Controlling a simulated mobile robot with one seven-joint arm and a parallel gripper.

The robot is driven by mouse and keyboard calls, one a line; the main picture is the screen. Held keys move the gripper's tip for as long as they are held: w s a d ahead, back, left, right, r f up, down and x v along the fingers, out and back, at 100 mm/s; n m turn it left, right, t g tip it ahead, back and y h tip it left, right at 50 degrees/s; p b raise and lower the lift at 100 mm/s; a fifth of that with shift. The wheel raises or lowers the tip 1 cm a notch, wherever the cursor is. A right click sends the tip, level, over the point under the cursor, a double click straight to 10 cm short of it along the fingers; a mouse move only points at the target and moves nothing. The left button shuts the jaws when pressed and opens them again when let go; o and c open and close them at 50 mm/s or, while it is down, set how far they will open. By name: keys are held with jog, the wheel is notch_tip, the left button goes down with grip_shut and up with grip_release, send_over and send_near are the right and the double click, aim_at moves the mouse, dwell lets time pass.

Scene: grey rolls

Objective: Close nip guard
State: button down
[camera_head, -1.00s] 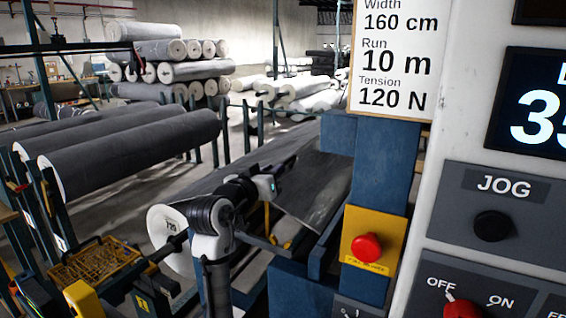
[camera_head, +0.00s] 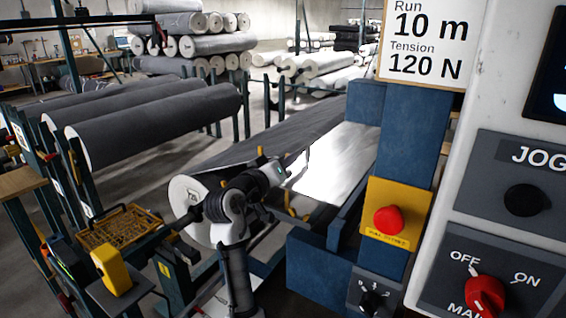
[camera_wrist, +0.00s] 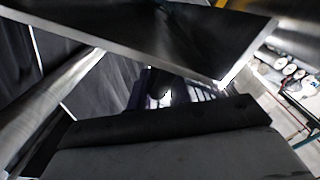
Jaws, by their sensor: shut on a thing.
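The nip guard appears to be the flat, shiny panel (camera_head: 338,163) beside the blue machine post in the head view. It lies tilted and reflects bright light. In the wrist view, a dark plate with a pale edge (camera_wrist: 150,35) crosses the top and seems to be the same panel. My gripper (camera_head: 284,170) is at the panel's left edge in the head view, shut on it. The fingertips are small and partly hidden there, so the exact grip is unclear. In the wrist view, the dark gripper body fills the bottom.
A dark fabric roll (camera_head: 190,200) lies beside my arm, its web running back towards the machine. The blue post (camera_head: 415,120) carries a red stop button (camera_head: 389,221). A control panel (camera_head: 500,240) stands at right. Grey rolls (camera_head: 160,120) rest on a rack at left.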

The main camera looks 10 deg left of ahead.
jog(key=shift+d+f, duration=0.2)
jog(key=shift+d, duration=0.3)
jog(key=c, duration=1.5)
grip_release()
jog(key=shift+d, duration=0.1)
jog(key=shift+o, duration=0.2)
jog(key=shift+a, duration=0.2)
jog(key=shift+s+a, duration=0.15)
jog(key=shift+s, duration=0.15)
jog(key=b+v, duration=0.3)
jog(key=v, duration=1)
jog(key=shift+r+b, duration=0.15)
jog(key=shift+b, duration=0.2)
